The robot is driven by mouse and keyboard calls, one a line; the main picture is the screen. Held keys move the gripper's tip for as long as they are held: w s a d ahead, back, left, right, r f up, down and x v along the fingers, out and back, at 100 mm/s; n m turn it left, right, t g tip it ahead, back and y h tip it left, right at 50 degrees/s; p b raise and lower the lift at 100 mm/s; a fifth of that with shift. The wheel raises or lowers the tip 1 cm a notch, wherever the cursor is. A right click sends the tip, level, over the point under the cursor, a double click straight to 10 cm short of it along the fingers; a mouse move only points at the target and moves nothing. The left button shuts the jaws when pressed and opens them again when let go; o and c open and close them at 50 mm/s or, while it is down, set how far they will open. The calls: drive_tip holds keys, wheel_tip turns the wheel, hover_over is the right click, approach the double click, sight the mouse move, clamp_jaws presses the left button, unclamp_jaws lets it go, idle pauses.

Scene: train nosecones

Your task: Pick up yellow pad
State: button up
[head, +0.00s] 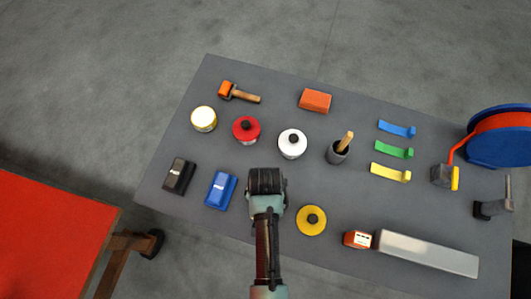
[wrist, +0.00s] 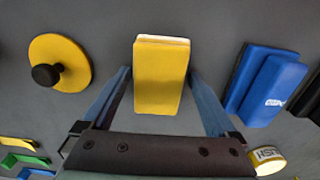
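The yellow pad (wrist: 160,90) is a rectangular block with a pale strip along its far edge, seen in the wrist view from above. My gripper (wrist: 159,74) is over it, with one blue finger on each side of the pad. The fingers are spread wide, and their tips come close to the pad's sides; I cannot tell whether they touch it. In the head view my gripper (head: 265,185) hides the pad, between the blue pad and the yellow disc.
A blue pad (head: 221,190) and a yellow disc with a black knob (head: 311,220) flank my gripper on the grey table (head: 330,245). A black pad (head: 179,176) lies farther left.

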drive_tip(key=c, duration=1.3)
drive_tip(key=shift+r+b, duration=0.45)
drive_tip(key=shift+r, duration=4.55)
